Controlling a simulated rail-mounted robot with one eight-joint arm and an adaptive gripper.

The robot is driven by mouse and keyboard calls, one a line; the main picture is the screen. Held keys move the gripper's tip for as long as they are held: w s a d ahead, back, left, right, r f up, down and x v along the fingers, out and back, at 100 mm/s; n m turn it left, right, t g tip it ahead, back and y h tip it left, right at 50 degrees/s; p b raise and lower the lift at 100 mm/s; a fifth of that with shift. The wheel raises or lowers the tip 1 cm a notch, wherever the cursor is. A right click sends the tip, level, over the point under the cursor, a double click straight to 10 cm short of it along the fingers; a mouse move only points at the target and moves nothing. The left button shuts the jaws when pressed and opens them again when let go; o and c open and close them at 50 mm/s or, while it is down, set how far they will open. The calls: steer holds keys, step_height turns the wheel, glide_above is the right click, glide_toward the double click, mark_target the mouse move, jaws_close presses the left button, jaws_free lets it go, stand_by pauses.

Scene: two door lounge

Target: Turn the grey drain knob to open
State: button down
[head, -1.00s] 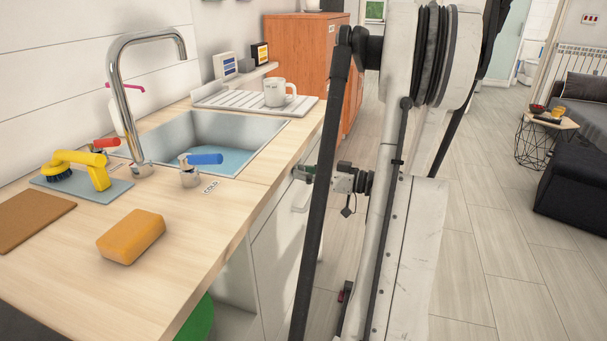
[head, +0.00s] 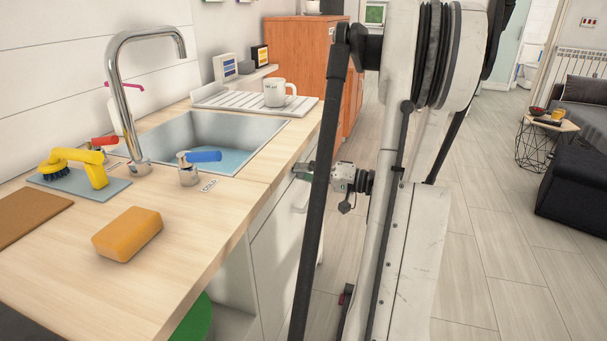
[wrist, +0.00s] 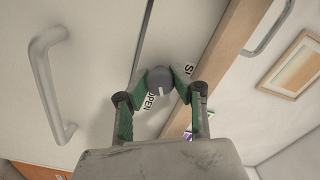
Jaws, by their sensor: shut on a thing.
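The grey drain knob (wrist: 160,80) is on the white cabinet front, in the upper middle of the wrist view. My gripper (wrist: 162,82) has its green fingers closed on both sides of the knob. A short white mark on the knob points down in the picture, between the two labels. The OPEN label (wrist: 149,101) is below left of the knob. Another label (wrist: 189,69), partly covered by a finger, is to its right. In the head view my gripper (head: 305,170) is at the cabinet front just under the counter edge, and the knob cannot be made out.
The counter (head: 185,235) holds a sink (head: 250,128) with bluish water, a tap (head: 125,90), a blue-handled cold valve (head: 190,168) and an orange sponge (head: 128,234). A cabinet handle (wrist: 50,85) stands out left of the gripper.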

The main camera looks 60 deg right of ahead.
steer(key=m, duration=0.5)
steer(key=shift+m, duration=0.3)
stand_by(0.4)
steer(key=c, duration=1.4)
jaws_free()
steer(key=shift+o, duration=0.2)
steer(key=v, duration=1.2)
